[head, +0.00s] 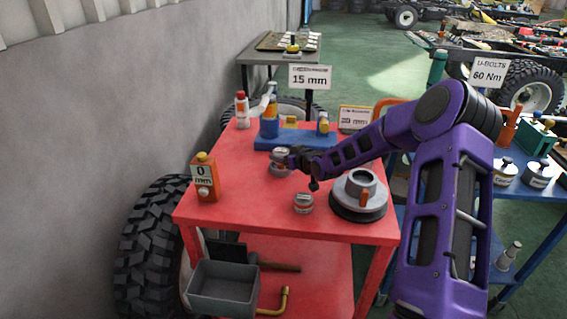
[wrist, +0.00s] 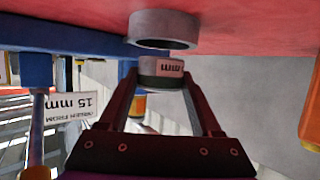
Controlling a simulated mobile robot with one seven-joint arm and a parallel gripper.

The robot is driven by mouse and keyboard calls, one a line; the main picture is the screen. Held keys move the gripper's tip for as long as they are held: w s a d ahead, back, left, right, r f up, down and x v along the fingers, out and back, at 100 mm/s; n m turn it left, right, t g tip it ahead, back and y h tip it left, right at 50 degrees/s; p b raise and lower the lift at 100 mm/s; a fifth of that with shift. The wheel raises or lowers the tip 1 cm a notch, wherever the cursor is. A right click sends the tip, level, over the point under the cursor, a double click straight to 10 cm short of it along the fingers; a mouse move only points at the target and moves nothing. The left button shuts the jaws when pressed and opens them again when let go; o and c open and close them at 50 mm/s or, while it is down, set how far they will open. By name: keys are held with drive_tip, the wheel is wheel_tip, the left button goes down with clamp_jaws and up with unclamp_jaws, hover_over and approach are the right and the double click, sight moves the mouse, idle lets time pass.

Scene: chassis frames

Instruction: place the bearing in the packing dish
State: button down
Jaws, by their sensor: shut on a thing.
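My gripper (head: 284,156) is shut on a small, squat cylinder, which I take as the bearing. It shows in the wrist view (wrist: 160,67) as a grey and dark piece with a white label ending in "mm", between the two fingers. A round grey dish (head: 280,173), which I take as the packing dish, sits on the red table beneath the held piece. In the upside-down wrist view the dish (wrist: 150,42) shows as a grey ring just beyond the piece. I cannot tell whether they touch. The fingers partly hide the bearing in the head view.
A similar labelled tin (head: 303,204) stands nearer on the red table (head: 245,215). A blue rack (head: 290,142) stands behind. The front left tabletop is clear.

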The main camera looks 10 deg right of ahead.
drive_tip(key=shift+f, duration=1.1)
drive_tip(key=shift+f+b, duration=0.25)
drive_tip(key=shift+b, duration=0.05)
drive_tip(key=shift+c, duration=0.4)
unclamp_jaws()
drive_tip(key=shift+r+p, duration=0.25)
drive_tip(key=shift+p, duration=0.05)
drive_tip(key=p+v, duration=0.1)
drive_tip(key=v, duration=1.1)
drive_tip(key=shift+f, duration=0.1)
drive_tip(key=shift+d, duration=0.1)
